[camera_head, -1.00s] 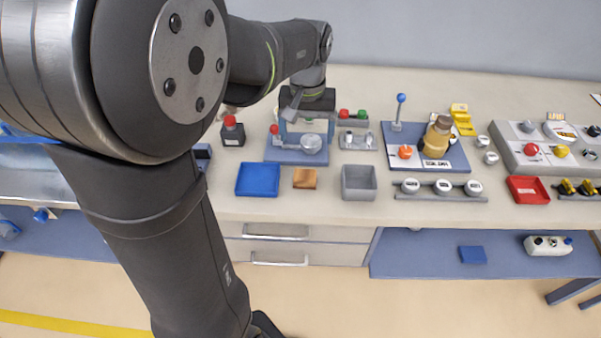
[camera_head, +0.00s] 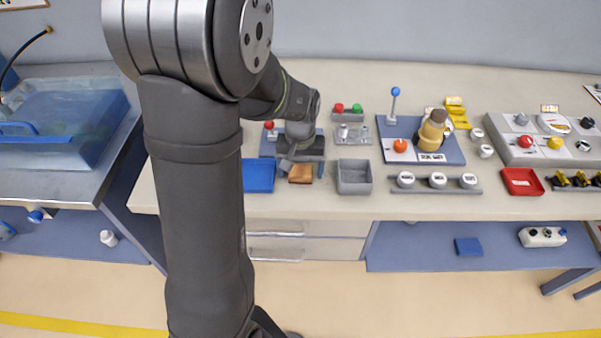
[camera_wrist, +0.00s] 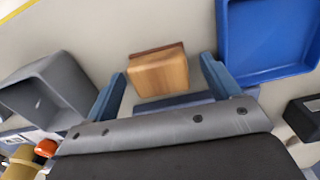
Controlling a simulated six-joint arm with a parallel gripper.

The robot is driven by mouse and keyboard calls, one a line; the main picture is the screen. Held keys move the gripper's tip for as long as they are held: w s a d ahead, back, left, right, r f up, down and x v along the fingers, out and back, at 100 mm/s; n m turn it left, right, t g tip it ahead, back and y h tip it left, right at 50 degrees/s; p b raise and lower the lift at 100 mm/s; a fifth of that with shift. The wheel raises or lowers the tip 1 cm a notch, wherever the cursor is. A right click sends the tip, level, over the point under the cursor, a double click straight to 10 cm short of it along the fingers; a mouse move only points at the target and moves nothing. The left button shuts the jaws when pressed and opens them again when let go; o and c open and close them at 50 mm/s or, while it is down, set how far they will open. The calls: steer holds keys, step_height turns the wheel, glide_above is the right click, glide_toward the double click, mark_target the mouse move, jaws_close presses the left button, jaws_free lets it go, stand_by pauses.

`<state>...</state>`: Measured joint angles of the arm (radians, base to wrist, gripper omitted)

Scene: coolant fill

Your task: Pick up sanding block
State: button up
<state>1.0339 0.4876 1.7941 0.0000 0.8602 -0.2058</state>
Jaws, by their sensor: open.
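The sanding block (camera_head: 300,173) is a small wooden block with a darker reddish-brown layer along one side. It lies on the bench between the blue tray and the grey bin. In the wrist view the block (camera_wrist: 158,72) lies between and just ahead of my gripper's blue fingers. My gripper (camera_wrist: 162,80) is open, with one finger to each side of the block and a visible gap on both sides. In the head view my gripper (camera_head: 301,168) is just above and behind the block, partly hidden by my own arm.
A blue tray (camera_head: 258,176) is close on the block's left and a grey bin (camera_head: 354,178) on its right. A blue fixture base (camera_head: 268,144) stands behind. A red tray (camera_head: 521,182) and a rack of white round pieces (camera_head: 437,181) are farther right.

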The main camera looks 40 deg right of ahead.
mark_target(301, 169)
steer(key=shift+f, duration=0.15)
steer(key=c, duration=1.1)
step_height(301, 169, up, 5)
steer(key=shift+f, duration=0.2)
steer(key=s+r, duration=0.2)
steer(key=s, duration=0.2)
steer(key=s+r, duration=0.2)
steer(key=s, duration=0.1)
steer(key=s+r, duration=0.2)
steer(key=s, duration=0.2)
steer(key=shift+s+d+r, duration=0.2)
steer(key=shift+s+r, duration=0.05)
steer(key=shift+s, duration=0.1)
